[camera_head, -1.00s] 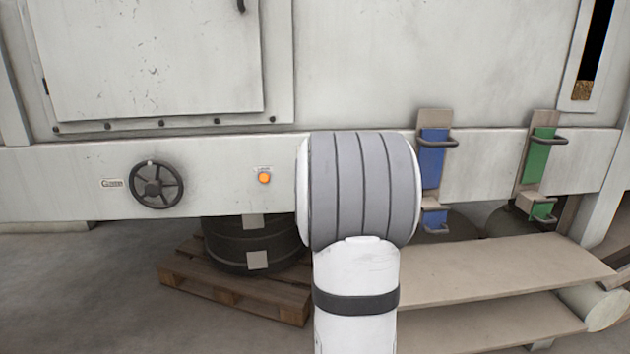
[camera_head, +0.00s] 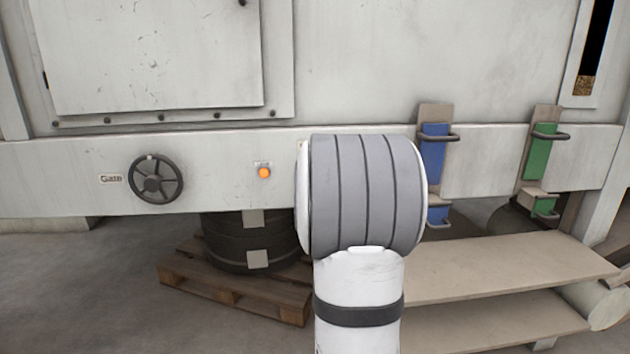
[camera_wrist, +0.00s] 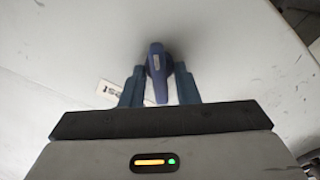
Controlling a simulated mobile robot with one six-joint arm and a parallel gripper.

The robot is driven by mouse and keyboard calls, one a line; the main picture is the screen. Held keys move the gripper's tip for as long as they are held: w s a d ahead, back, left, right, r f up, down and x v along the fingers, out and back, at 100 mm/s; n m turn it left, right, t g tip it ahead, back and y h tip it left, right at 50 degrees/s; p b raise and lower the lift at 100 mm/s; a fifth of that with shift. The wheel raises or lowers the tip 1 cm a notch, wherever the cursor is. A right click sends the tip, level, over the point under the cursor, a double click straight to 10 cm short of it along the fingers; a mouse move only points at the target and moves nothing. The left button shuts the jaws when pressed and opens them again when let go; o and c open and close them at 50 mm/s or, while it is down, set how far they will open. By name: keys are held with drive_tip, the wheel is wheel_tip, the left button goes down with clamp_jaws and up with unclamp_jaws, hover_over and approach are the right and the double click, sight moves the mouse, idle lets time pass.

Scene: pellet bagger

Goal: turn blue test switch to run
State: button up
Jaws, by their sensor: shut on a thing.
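In the wrist view the blue test switch (camera_wrist: 157,66) sits on the pale machine panel, its long lever knob lying between the two fingers of my gripper (camera_wrist: 159,90). The fingers are shut on the knob from both sides. A white label (camera_wrist: 112,94), partly hidden by the left finger, lies beside the switch; only part of its lettering shows. In the head view my arm hides the switch and my gripper.
In the head view a black handwheel (camera_head: 155,180) marked "Gate" and an orange button (camera_head: 264,172) are on the beam. Blue (camera_head: 433,160) and green (camera_head: 539,150) strips hang in holders at right. A bench (camera_head: 490,270) and a pallet (camera_head: 240,285) stand below.

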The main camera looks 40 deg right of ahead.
drive_tip(key=n+b, duration=0.4)
drive_tip(key=b, duration=0.1)
drive_tip(key=n+b, duration=0.2)
drive_tip(key=b, duration=0.1)
drive_tip(key=shift+w+f, duration=0.1)
drive_tip(key=shift+f, duration=0.25)
drive_tip(key=n+b, duration=0.3)
drive_tip(key=b, duration=0.1)
drive_tip(key=shift+r+n, duration=0.15)
drive_tip(key=shift+n, duration=0.15)
drive_tip(key=shift+r+n+b, duration=0.1)
drive_tip(key=shift+n+b, duration=0.4)
drive_tip(key=shift+b, duration=0.25)
drive_tip(key=shift+r, duration=0.1)
drive_tip(key=o, duration=0.6)
drive_tip(key=shift+o, duration=0.2)
drive_tip(key=p+v, duration=0.1)
drive_tip(key=v, duration=0.6)
drive_tip(key=shift+s+a, duration=0.2)
drive_tip(key=shift+s, duration=0.05)
